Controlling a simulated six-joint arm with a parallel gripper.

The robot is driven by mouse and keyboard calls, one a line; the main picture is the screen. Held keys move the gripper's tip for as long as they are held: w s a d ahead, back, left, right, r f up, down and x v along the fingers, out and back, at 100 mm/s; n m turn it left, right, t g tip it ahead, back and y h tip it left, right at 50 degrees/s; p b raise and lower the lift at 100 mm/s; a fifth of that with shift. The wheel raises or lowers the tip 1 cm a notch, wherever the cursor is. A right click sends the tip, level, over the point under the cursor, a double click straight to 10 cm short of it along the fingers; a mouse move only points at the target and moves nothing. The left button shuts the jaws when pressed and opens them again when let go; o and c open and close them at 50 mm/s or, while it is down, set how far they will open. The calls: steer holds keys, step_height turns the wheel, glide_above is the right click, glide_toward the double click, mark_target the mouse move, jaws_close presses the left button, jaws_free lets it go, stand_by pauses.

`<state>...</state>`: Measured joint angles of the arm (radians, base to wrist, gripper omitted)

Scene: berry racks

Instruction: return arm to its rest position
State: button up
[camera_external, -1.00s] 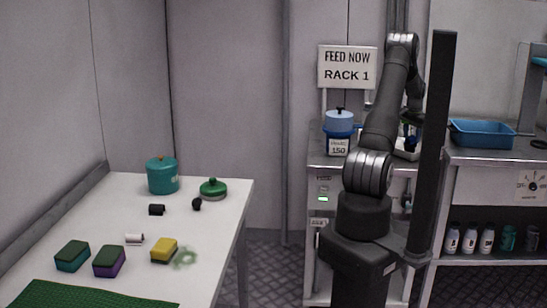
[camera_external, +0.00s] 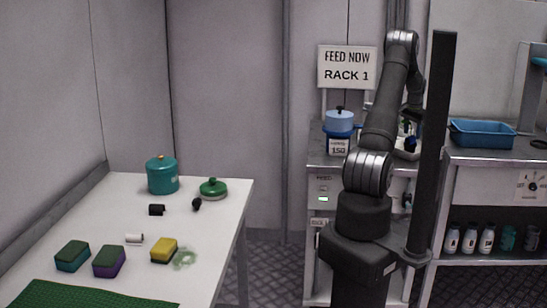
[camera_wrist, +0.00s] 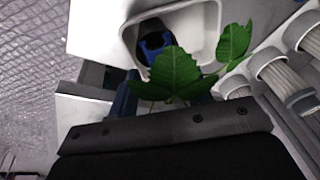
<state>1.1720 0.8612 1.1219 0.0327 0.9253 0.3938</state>
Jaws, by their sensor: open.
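My arm (camera_external: 385,115) stands upright at the middle right in the external view, its elbow high and its far end bent down behind the upper link. My gripper (camera_external: 409,142) is mostly hidden there, low over a white tray (camera_external: 405,155) on the metal bench. In the wrist view, a dark part of my wrist fills the bottom. Beyond it are green leaves (camera_wrist: 177,72) and a white tray (camera_wrist: 203,22) with a dark blue object (camera_wrist: 153,38) in it.
A blue pot (camera_external: 339,121) stands on the bench left of my arm. A dark post (camera_external: 434,140) rises close on the right, with a blue bin (camera_external: 482,133) beyond. Pale cylinders (camera_wrist: 285,75) are near in the wrist view. The white table (camera_external: 215,222) holds sponges and a teal pot.

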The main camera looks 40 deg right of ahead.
steer(key=shift+a+f, duration=0.1)
steer(key=shift+f, duration=0.85)
steer(key=v, duration=1.2)
steer(key=x, duration=1.2)
steer(key=shift+f, duration=0.2)
steer(key=v, duration=0.3)
steer(key=d+v, duration=0.1)
steer(key=v, duration=0.1)
steer(key=shift+s+d+r, duration=0.1)
steer(key=shift+d, duration=0.05)
steer(key=s+a+r+n, duration=0.2)
steer(key=s+r+n, duration=0.3)
steer(key=s, duration=0.6)
step_height(320, 180, up, 6)
steer(key=w, duration=0.1)
steer(key=w+a+n, duration=0.1)
steer(key=w+a, duration=0.2)
steer(key=w, duration=0.6)
steer(key=w+a+n, duration=0.1)
steer(key=w+a, duration=0.2)
steer(key=w, duration=0.7)
steer(key=shift+w+r+n+t, duration=0.15)
steer(key=shift+w+n+t, duration=0.15)
steer(key=shift+t, duration=0.1)
